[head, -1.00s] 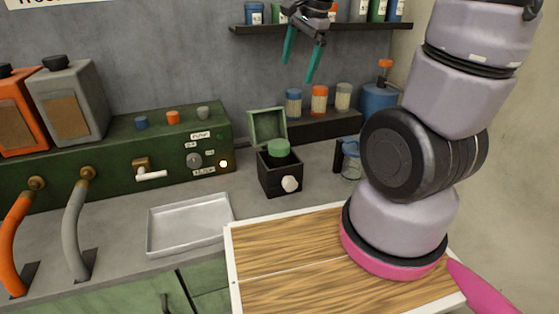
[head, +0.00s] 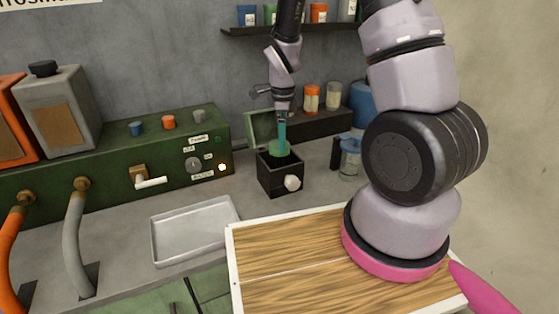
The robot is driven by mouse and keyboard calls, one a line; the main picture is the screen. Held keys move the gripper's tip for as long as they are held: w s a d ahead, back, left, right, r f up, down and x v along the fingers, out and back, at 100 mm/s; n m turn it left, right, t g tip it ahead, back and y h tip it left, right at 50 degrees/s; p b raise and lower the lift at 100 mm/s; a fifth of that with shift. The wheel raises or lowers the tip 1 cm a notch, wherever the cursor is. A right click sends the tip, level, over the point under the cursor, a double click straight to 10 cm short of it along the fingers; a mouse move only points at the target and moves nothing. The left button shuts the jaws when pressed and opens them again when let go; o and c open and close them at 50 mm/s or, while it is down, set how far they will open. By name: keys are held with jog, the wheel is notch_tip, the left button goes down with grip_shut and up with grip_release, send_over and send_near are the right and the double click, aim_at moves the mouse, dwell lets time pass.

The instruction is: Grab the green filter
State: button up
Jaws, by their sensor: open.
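The green filter (head: 274,149) is a short green cylinder standing in the open top of a small black box (head: 278,177) with a white knob (head: 292,183) on its front. The box's green lid (head: 259,124) is tilted up behind it. My gripper (head: 282,145) points straight down over the box, its teal fingers at the filter. The fingers are seen nearly edge-on and overlap the filter in the picture. I cannot tell whether they touch it. My gripper is open.
An empty metal tray (head: 193,262) lies on the counter left of the box. A green control panel (head: 110,165) with knobs and a tap stands behind. A wooden board (head: 290,270) is in front. A jar with a blue lid (head: 350,160) stands to the right.

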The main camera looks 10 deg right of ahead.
aim_at(279, 154)
jog(key=f, duration=0.4)
jog(key=a+f, duration=0.1)
jog(key=f, duration=0.1)
jog(key=shift+f, duration=0.4)
jog(key=c, duration=1.5)
